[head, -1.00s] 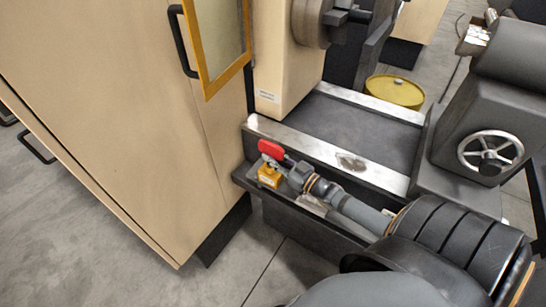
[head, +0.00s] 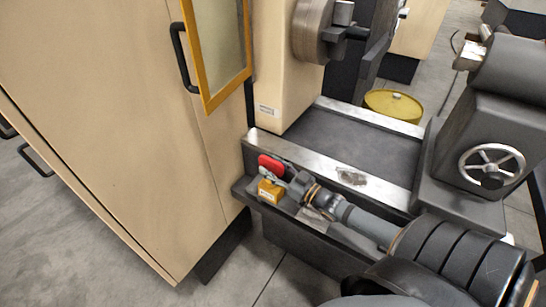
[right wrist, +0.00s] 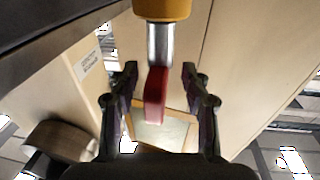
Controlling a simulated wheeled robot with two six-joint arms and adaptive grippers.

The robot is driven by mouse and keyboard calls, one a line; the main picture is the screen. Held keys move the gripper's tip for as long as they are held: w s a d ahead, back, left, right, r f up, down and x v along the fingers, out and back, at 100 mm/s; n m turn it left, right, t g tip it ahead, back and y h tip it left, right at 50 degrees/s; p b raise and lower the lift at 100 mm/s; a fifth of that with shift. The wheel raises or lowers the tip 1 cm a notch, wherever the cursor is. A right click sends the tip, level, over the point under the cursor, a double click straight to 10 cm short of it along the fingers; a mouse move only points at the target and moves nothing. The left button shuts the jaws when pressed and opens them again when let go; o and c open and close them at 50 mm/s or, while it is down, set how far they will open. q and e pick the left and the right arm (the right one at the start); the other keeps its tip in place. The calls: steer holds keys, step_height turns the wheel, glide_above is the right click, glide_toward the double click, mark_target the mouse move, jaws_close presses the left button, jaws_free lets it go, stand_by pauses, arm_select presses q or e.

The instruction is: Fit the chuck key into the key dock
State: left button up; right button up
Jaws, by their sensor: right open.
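The chuck key (head: 270,165) has a red handle and a silver shank. It stands at the yellow key dock (head: 268,194) on the front ledge of the machine. In the right wrist view the shank (right wrist: 160,45) runs from the red handle (right wrist: 155,98) to the yellow dock (right wrist: 162,8), with no gap visible where they meet. My right gripper (right wrist: 160,72) is open, one finger on each side of the key, with space between each finger and the handle. In the head view this gripper (head: 288,183) is close beside the key and dock. My left gripper is not in view.
The machine bed (head: 355,145) lies behind the ledge, with a grey tailstock and handwheel (head: 490,163) at right. A beige cabinet (head: 110,130) with a yellow-framed window (head: 216,45) stands at left. A yellow barrel (head: 393,105) stands beyond the bed.

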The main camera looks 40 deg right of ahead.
steer(key=shift+r, duration=3.7)
